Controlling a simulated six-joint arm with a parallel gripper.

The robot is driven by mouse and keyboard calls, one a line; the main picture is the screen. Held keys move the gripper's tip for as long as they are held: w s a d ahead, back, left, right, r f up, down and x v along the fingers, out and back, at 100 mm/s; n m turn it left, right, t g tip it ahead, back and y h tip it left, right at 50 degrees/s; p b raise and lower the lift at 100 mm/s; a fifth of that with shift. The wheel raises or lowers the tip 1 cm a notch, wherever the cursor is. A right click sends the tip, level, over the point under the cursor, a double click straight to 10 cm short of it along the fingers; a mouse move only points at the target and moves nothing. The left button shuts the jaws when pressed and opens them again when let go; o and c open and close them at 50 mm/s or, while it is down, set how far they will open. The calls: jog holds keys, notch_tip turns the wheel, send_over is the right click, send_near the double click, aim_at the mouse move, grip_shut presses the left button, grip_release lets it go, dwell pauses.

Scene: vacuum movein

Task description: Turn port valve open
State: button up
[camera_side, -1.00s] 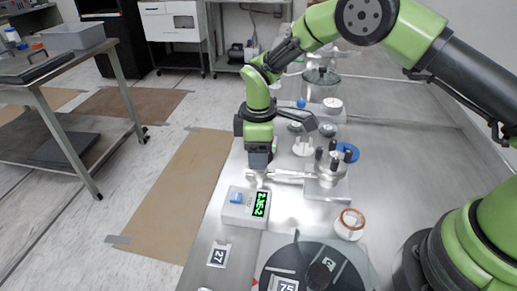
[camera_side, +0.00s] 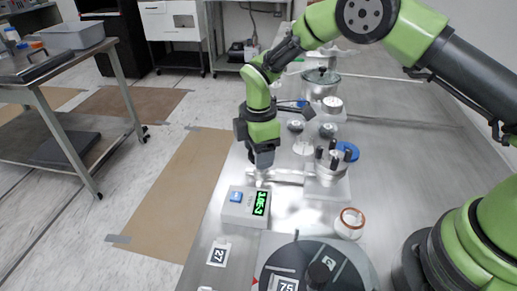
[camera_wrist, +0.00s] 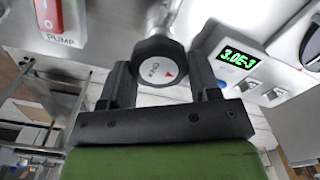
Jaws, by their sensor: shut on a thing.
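The port valve's round dark knob (camera_wrist: 160,66) has a white face with "OPEN" lettering and a red arrow, and it sits between my fingers in the wrist view. My gripper (camera_wrist: 163,75) is shut on this knob, one dark finger on each side. In the side view, my gripper (camera_side: 262,176) points down at the left end of a pale horizontal tube (camera_side: 287,177), behind the gauge box. The knob itself is too small to make out there. The gauge box (camera_side: 246,207) has a green display (camera_wrist: 239,57) reading about 3.0E-3.
A red pump switch (camera_wrist: 50,15) is at the upper left of the wrist view. The tube leads to a metal chamber (camera_side: 331,166) with dark posts. A blue ring (camera_side: 348,152), an orange-rimmed jar (camera_side: 350,222) and a dark round plate (camera_side: 345,268) are nearby.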

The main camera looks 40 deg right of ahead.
jog(key=o, duration=0.9)
jog(key=shift+r, duration=0.1)
notch_tip(320, 180, up, 9)
jog(key=shift+r, duration=0.4)
